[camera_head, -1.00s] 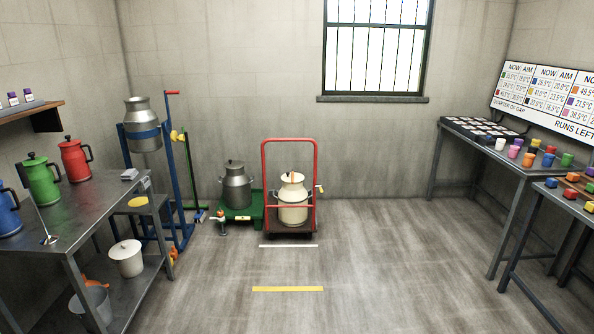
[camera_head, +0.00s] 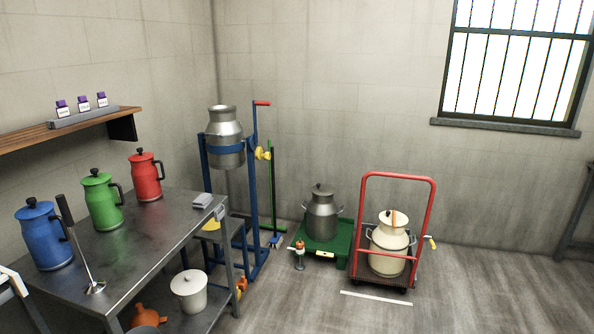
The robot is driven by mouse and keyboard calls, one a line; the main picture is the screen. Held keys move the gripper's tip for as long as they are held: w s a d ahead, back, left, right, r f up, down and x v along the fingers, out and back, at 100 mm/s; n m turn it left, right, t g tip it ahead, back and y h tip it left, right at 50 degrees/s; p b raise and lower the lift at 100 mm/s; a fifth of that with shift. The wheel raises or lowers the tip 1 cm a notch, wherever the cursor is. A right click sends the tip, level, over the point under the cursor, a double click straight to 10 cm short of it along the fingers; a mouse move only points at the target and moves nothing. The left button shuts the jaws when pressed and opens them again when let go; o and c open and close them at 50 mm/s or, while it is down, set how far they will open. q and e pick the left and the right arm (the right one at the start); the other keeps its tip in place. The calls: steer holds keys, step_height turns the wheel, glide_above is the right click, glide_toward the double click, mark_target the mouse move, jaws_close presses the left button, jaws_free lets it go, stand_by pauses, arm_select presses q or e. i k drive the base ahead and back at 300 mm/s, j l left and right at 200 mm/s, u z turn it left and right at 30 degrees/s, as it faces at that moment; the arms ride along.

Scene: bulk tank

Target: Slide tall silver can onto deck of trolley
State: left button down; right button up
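A silver can (camera_head: 322,216) with a dark lid and side handles stands upright on a low green platform (camera_head: 343,258). Another silver can (camera_head: 226,138), open at the top, is held high in a blue stand (camera_head: 205,165) by a blue band. I cannot tell from the view which is the tall one meant. The trolley (camera_head: 430,210) has a red tube handle and a low dark deck. A cream can (camera_head: 389,245) with an orange mark on its lid stands on that deck, just right of the green platform.
A steel table (camera_head: 165,235) at the left bears blue (camera_head: 44,235), green (camera_head: 101,200) and red (camera_head: 146,175) jugs. A small stand (camera_head: 300,258) is before the platform. A white floor line (camera_head: 376,299) lies before the trolley. Floor (camera_head: 480,295) at the right is clear.

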mark_target(322, 213)
steer(key=i+u, duration=0.1)
steer(key=i, duration=1.55)
